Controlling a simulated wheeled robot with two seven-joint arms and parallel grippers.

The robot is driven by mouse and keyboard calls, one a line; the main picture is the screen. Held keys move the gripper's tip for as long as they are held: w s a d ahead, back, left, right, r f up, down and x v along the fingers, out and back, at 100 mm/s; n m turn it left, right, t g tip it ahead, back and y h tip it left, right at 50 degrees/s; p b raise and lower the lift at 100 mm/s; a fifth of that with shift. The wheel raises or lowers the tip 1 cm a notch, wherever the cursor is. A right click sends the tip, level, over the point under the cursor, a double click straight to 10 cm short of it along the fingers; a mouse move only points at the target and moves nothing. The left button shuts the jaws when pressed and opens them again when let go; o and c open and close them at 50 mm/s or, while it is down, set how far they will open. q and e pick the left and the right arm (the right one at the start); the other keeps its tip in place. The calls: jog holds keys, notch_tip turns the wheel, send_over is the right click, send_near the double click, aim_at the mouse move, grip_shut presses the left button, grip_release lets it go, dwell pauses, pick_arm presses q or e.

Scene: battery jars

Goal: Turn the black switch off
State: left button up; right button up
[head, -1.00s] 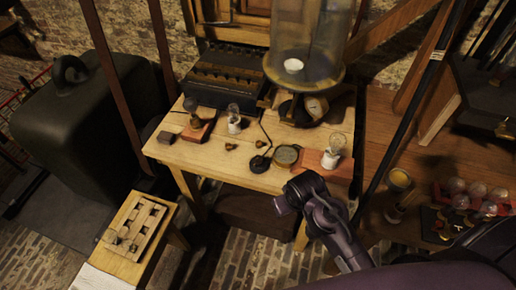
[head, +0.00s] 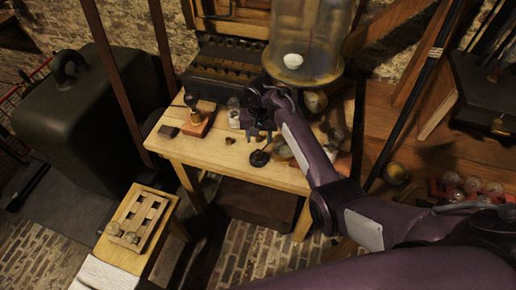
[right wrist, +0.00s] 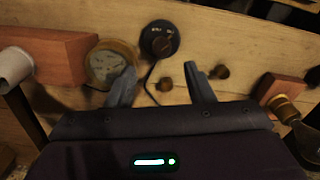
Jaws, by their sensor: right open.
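The black switch (head: 259,158) is a small round black piece on the wooden table, near its front edge. In the right wrist view the switch (right wrist: 160,40) shows as a black disc with pale lettering and a wire running from it, just beyond the fingertips. My right gripper (head: 260,134) is over the table just behind the switch, fingers apart and empty. In the right wrist view the open gripper (right wrist: 162,80) has the wire between its fingers and appears not to touch the switch. My left gripper is not in view.
A round brass gauge (right wrist: 108,65) lies close beside the switch. Small brass knobs (right wrist: 165,84) lie near the fingers. A red-brown block (right wrist: 55,58) and another block (head: 197,124) flank the area. A large glass jar (head: 308,45) stands behind. The table's front edge is clear.

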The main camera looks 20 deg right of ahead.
aim_at(258, 152)
jog(key=shift+w+a+f, duration=0.1)
jog(key=shift+f, duration=3.7)
jog(key=shift+c, duration=0.3)
jog(key=c, duration=0.9)
